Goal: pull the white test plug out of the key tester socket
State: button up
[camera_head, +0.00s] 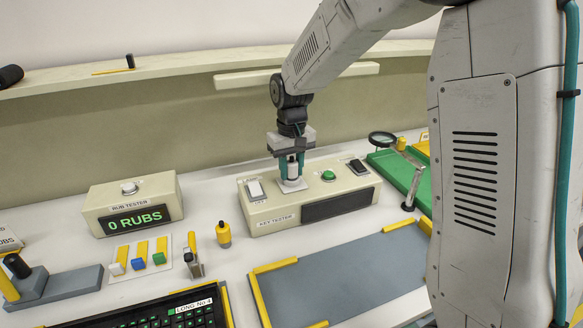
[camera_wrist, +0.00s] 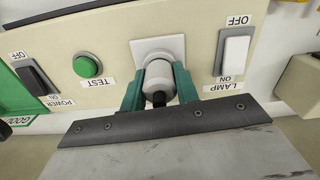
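The white test plug (camera_wrist: 159,76) stands in the square white socket plate (camera_wrist: 146,47) on top of the beige key tester (camera_head: 262,222). My gripper (camera_head: 293,172) points straight down over the socket, its teal fingers on either side of the plug. In the wrist view my gripper (camera_wrist: 159,84) has both fingertips against the plug's sides, with no clear gap. The plug's dark rear end points towards my palm. The plug appears seated in the socket; its lower end is hidden.
The tester's lamp switch (camera_wrist: 235,56), green test button (camera_wrist: 87,66) and power switch (camera_wrist: 36,78) flank the socket. A rub tester (camera_head: 132,203) reading "0 RUBS" stands to the left. A green tray (camera_head: 388,160) with a magnifier is at right. A grey mat (camera_head: 345,270) lies in front.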

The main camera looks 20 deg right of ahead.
aim_at(292, 161)
grip_shut()
jog(key=shift+r, duration=0.15)
jog(key=shift+r, duration=1.35)
jog(key=shift+r, duration=0.1)
jog(key=shift+r, duration=1.9)
